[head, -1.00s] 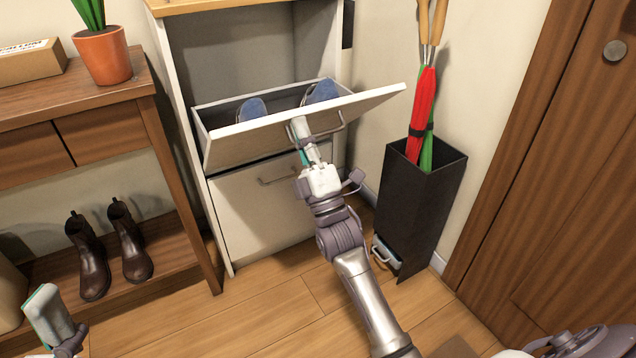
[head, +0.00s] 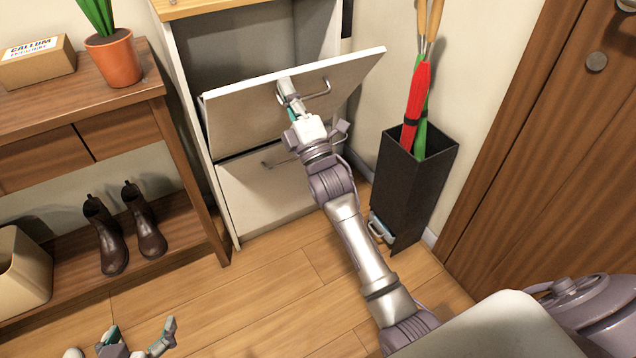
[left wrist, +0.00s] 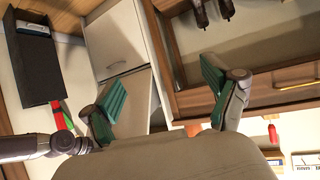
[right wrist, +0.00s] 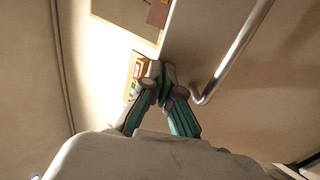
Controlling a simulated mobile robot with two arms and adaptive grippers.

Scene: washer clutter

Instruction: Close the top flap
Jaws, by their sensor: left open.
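The white top flap (head: 245,105) of the shoe cabinet is tilted outward, partly open, with a dark gap above it. It has a metal bar handle (head: 318,92), which also shows in the right wrist view (right wrist: 232,62). My right gripper (head: 290,92) is at the flap's front face, beside the left end of the handle. Its fingers (right wrist: 160,78) are together, with nothing seen between them; whether the tips touch the flap is hard to tell. My left gripper (head: 138,335) is low at the front left, open and empty, away from the flap.
The lower flap (head: 255,195) is shut. A black umbrella stand (head: 415,190) stands right of the cabinet, near the wooden door (head: 540,150). A shoe bench (head: 190,205) with boots and a potted plant (head: 112,60) is at left. Floor in front is clear.

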